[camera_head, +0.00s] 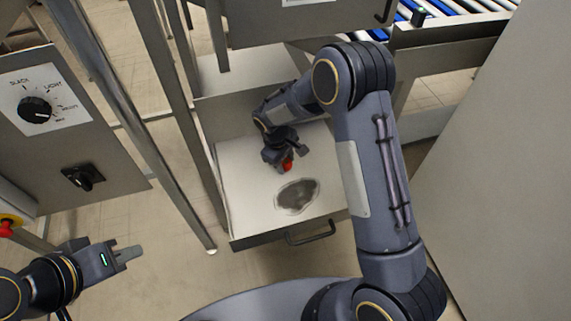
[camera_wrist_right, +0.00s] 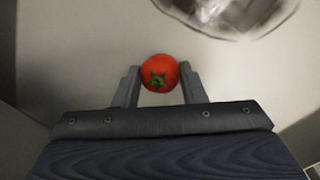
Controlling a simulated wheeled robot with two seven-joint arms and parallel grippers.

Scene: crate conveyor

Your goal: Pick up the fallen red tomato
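The red tomato (camera_head: 287,166) lies in the open pale drawer (camera_head: 240,212), partly hidden by my right gripper (camera_head: 283,164) in the head view. In the right wrist view the tomato (camera_wrist_right: 160,73), with its green stem end showing, sits between the two fingertips of my right gripper (camera_wrist_right: 160,80). Slim gaps seem to show between the fingers and the tomato, so the fingers look open around it; contact is hard to tell. My left gripper (camera_head: 128,254) is at the lower left, away from the drawer; its fingers overlap in this view.
The drawer has a front handle (camera_head: 312,234). Metal posts (camera_head: 130,120) and a control panel (camera_head: 45,110) stand left. A roller conveyor (camera_head: 455,8) is at upper right.

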